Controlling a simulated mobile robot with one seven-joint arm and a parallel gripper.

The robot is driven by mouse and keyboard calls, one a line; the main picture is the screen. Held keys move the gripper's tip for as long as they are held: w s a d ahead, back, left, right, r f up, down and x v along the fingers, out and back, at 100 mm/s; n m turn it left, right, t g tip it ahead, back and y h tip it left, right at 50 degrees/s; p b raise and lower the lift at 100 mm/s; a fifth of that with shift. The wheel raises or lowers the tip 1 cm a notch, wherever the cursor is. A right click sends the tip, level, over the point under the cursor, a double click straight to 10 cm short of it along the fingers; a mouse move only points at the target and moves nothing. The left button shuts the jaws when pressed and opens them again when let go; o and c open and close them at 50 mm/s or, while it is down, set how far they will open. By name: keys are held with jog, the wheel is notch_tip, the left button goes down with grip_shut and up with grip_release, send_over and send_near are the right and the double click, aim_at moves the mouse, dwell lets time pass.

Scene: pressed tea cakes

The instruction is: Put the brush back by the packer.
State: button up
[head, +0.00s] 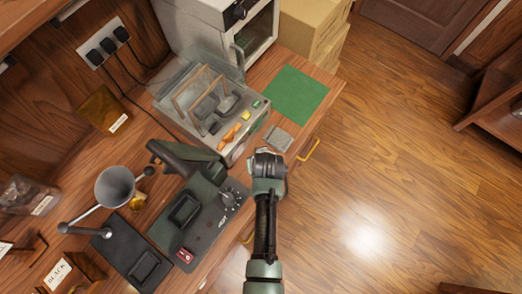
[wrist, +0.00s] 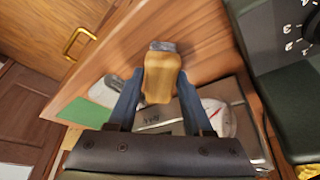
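My gripper shows in the wrist view (wrist: 161,92) with its two blue fingers closed against the sides of a tan wooden block with a dark grey end, which I take to be the brush (wrist: 160,80). In the head view my gripper (head: 268,158) is over the front edge of the counter, right of the green press. The brush cannot be made out there. The packer, a grey machine with a raised clear lid (head: 232,150), stands on the counter, up and left of my gripper. Part of its front shows behind the fingers in the wrist view.
A green mat (head: 295,95) lies right of the packer, with a small grey square (head: 279,138) near the counter edge. The green press (head: 208,218) and a black scale-like pad (head: 128,258) are lower left. A white oven (head: 205,15) stands behind. Drawer handles (head: 310,149) project from the front.

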jog(key=shift+o, duration=1.3)
jog(key=shift+r, duration=0.1)
jog(key=a+v, duration=0.1)
jog(key=v, duration=1.1)
jog(key=w+d+r+t, duration=0.1)
jog(key=w+r+t, duration=0.55)
jog(key=r, duration=0.85)
jog(key=w+r+t, duration=0.4)
jog(key=w+r, duration=0.6)
jog(key=r, duration=0.6)
notch_tip(320, 180, up, 16)
jog(key=s+m+t+h, duration=0.1)
jog(key=t, duration=0.4)
jog(key=s+r+t, duration=0.3)
jog(key=s+r, duration=0.3)
jog(key=r, duration=0.4)
jog(key=s+r+t, duration=0.4)
jog(key=s+r, duration=0.2)
jog(key=r, duration=0.5)
jog(key=shift+s+a+r+m, duration=0.25)
jog(key=shift+a+r+m, duration=0.05)
jog(key=shift+m, duration=0.1)
